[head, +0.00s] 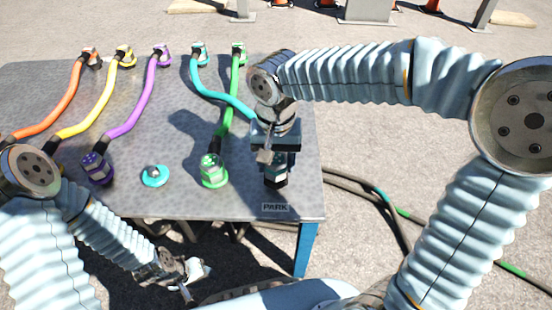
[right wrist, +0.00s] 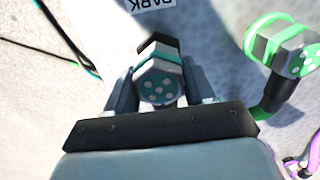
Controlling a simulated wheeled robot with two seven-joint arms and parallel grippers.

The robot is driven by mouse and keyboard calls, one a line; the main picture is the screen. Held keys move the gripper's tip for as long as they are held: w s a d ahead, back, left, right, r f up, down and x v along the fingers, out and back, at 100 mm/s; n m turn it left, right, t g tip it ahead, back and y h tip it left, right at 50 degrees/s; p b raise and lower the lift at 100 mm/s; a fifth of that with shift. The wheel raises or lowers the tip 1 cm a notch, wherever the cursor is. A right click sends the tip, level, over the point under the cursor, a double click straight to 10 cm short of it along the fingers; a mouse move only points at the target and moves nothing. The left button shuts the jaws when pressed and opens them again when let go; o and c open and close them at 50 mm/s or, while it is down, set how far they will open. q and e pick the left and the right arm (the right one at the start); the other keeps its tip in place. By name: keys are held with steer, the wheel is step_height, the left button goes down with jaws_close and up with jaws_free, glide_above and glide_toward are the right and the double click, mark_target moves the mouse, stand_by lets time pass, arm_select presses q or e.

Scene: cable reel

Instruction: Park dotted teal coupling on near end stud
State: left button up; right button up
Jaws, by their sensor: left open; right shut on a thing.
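The dotted teal coupling (right wrist: 158,84) shows in the right wrist view as a metal hex piece with pale dots on its end face and a teal band. My right gripper (right wrist: 160,92) is shut around it. In the head view my right gripper (head: 276,160) is over the table's near right corner, just behind the PARK label (head: 275,207). The teal cable (head: 215,93) runs from the back row to this gripper. A dark part (head: 275,182) shows below the jaws; whether it touches a stud there is hidden. My left gripper (head: 184,280) is open and empty, in front of the table.
A bare stud with a teal ring (head: 155,176) stands between the purple coupling (head: 97,168) and the green coupling (head: 214,170). Orange (head: 68,100) and yellow (head: 97,104) cables lie further left on the grey table (head: 200,205). Loose cables (head: 375,195) lie on the ground at right.

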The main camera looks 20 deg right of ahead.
steer(key=shift+f+b, duration=0.3)
steer(key=shift+f, duration=0.15)
steer(key=o, duration=1.2)
steer(key=shift+o, duration=0.2)
step_height(320, 180, up, 14)
steer(key=p, duration=0.3)
steer(key=shift+p, duration=0.3)
